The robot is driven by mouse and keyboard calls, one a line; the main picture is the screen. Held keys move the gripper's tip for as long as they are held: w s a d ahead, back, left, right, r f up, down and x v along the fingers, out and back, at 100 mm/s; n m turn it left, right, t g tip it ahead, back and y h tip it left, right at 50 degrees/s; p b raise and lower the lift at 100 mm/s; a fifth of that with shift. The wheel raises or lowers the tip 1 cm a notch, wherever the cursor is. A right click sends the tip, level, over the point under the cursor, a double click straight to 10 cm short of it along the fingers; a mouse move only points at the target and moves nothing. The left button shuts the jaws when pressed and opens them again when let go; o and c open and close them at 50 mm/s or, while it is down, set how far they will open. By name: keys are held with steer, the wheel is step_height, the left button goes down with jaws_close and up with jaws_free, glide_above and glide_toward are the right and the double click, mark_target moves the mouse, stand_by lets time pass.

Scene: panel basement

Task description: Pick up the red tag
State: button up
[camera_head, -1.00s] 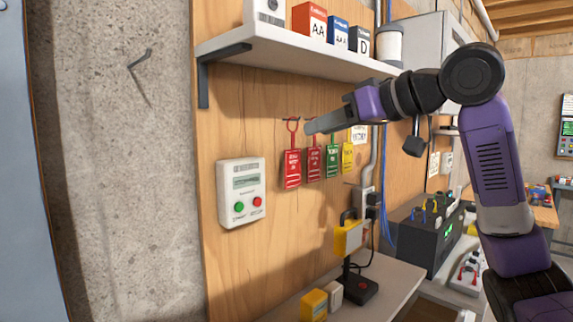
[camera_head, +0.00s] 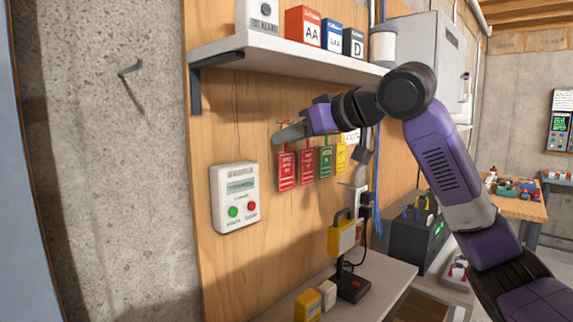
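Two red tags hang side by side on the wooden panel: a left red tag (camera_head: 286,171) and a second red tag (camera_head: 307,166). A green tag (camera_head: 326,161) and a yellow tag (camera_head: 341,157) hang to their right. My gripper (camera_head: 277,138) is in front of the upper end of the left red tag and covers most of its loop and hook. I see the gripper side-on, so its finger opening and any contact with the tag cannot be made out.
A white shelf (camera_head: 270,47) with boxes runs above the tags. A white control box (camera_head: 236,197) with green and red buttons is on the panel at lower left. A yellow lamp-like device (camera_head: 341,236) stands on the bench (camera_head: 385,288) below. The panel directly under the tags is clear.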

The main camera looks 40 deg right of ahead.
jaws_close()
